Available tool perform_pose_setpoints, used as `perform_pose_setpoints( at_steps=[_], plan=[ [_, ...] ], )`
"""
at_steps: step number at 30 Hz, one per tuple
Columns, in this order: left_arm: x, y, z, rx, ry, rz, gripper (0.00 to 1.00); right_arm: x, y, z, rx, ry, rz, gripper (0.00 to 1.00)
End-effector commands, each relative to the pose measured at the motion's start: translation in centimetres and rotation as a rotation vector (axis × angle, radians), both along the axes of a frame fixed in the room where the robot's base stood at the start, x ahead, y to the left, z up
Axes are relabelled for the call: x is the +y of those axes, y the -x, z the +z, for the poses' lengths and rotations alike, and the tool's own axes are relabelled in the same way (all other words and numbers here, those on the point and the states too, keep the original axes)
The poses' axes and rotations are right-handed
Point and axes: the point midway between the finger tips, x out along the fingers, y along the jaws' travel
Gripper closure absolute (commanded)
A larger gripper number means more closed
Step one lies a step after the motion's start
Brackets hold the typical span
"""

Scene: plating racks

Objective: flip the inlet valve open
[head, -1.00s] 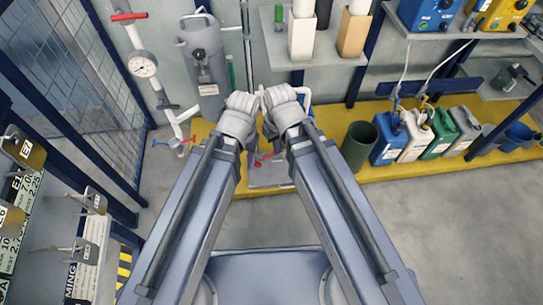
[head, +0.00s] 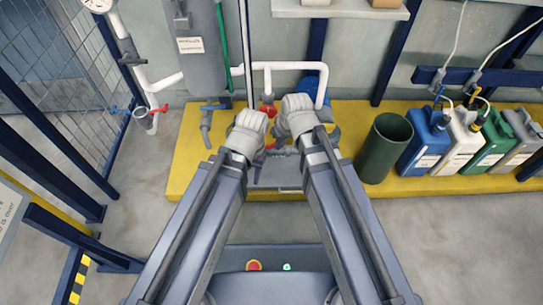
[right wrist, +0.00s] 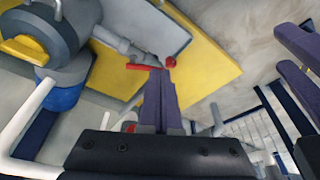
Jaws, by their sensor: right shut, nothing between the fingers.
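A red-handled lever (right wrist: 145,67) sits on a grey pipe fitting in the right wrist view, with a red round end (right wrist: 170,62) beside it. My right gripper (right wrist: 158,72) is shut and empty, its fingertips right at the red lever; I cannot tell if they touch. In the head view a red handle (head: 270,147) shows low between my wrists, which hide much of it. Two purplish fingers of my left gripper (right wrist: 300,65) stand apart at the right of the wrist view. No label tells me which valve is the inlet.
A grey cylinder (head: 193,50) stands behind. A dark green bin (head: 385,148) and several canisters (head: 424,143) stand on the yellow platform (head: 195,165) to the right.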

Motion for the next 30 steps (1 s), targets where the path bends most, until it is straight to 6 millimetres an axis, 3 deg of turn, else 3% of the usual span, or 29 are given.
perform_pose_setpoints(
  at_steps=[2,17,30],
  plan=[
    [0.0,0.0,-1.4,0.0,0.0,0.0,0.5,0.0,-0.2,-1.3,-0.006,-0.004,0.003,1.0],
    [0.0,0.0,-2.5,-0.001,0.0,0.0,0.5,0.2,-0.6,-2.4,-0.012,-0.006,0.006,1.0],
    [0.0,-0.1,-8.0,-0.004,0.001,0.0,0.5,1.0,-2.0,-7.9,-0.011,-0.006,0.005,1.0]
  ],
)
